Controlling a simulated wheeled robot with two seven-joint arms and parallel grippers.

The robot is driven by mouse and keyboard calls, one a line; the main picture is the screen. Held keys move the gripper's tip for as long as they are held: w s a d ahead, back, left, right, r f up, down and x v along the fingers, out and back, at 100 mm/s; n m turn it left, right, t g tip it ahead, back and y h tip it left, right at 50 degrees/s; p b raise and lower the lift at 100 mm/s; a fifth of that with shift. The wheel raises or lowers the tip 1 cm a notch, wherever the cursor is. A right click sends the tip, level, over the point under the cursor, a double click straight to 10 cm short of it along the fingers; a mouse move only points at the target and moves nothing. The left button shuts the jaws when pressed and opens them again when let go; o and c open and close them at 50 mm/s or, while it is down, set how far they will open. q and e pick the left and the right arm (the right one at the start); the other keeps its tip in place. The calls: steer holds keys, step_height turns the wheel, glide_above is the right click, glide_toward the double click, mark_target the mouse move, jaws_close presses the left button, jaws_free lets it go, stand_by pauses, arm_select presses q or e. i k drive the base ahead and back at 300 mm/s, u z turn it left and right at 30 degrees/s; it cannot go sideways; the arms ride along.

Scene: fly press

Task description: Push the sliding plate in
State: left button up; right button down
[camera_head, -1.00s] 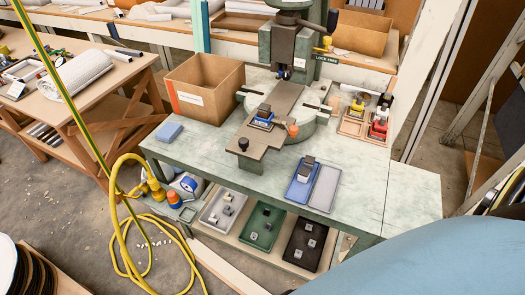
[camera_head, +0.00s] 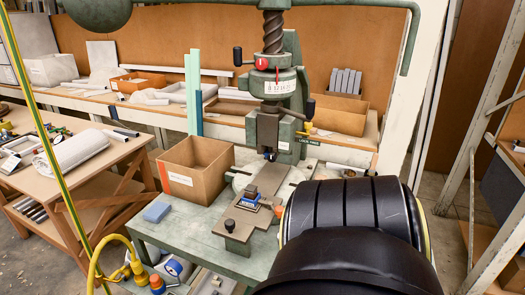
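The fly press (camera_head: 278,85) stands on a green bench, with its screw, dial and ram above a round base. The sliding plate (camera_head: 240,226), flat and brown-grey, sticks out from under the ram toward me. It carries a black knob (camera_head: 230,225) near its front end and a small blue fixture (camera_head: 250,202) holding a dark block. An orange knob (camera_head: 279,211) is beside the plate, on its right. A black link of my own arm covers the lower right. Neither gripper is in view.
An open cardboard box (camera_head: 196,168) stands left of the press, and a blue block (camera_head: 157,212) lies on the green bench (camera_head: 190,232). A yellow hose (camera_head: 95,262) loops at the lower left. My arm hides the bench's right part.

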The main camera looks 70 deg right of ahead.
mark_target(237, 224)
steer(key=k, duration=0.35)
steer(key=z, duration=0.9)
